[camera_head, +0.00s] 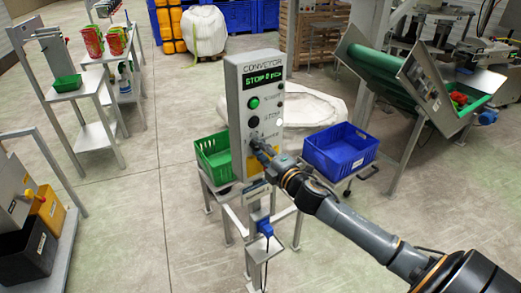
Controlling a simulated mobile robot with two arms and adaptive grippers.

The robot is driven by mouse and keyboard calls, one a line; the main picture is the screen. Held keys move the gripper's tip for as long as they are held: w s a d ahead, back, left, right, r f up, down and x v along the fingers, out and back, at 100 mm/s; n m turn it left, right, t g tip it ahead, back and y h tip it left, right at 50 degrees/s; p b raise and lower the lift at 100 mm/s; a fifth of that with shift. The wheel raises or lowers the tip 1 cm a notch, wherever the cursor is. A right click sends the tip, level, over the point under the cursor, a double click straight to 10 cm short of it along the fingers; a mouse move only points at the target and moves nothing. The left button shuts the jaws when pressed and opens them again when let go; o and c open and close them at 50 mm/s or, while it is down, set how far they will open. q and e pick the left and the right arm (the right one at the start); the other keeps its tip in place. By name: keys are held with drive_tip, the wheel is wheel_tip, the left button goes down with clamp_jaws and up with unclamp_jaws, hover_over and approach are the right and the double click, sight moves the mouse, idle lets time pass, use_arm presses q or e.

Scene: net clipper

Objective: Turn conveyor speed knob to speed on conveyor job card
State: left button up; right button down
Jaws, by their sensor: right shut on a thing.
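The grey conveyor control box (240,102) stands upright on a post in the middle of the head view. Its green display (264,77) reads STOP, followed by small text that I cannot read surely. A green button (254,103) and a dark round control (253,122) sit below the display. My right gripper (256,144) is at the lower front of the box, shut on what looks like the speed knob, which its fingers mostly hide. I cannot make out a job card for certain. My left gripper is not in view.
A green crate (200,149) stands left of the box and a blue crate (371,146) right of it. A blue handheld device (265,227) hangs on the post below. A conveyor with a green belt (377,72) stands at the right.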

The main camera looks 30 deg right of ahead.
drive_tip(key=c, duration=1)
unclamp_jaws()
drive_tip(key=s, duration=1.2)
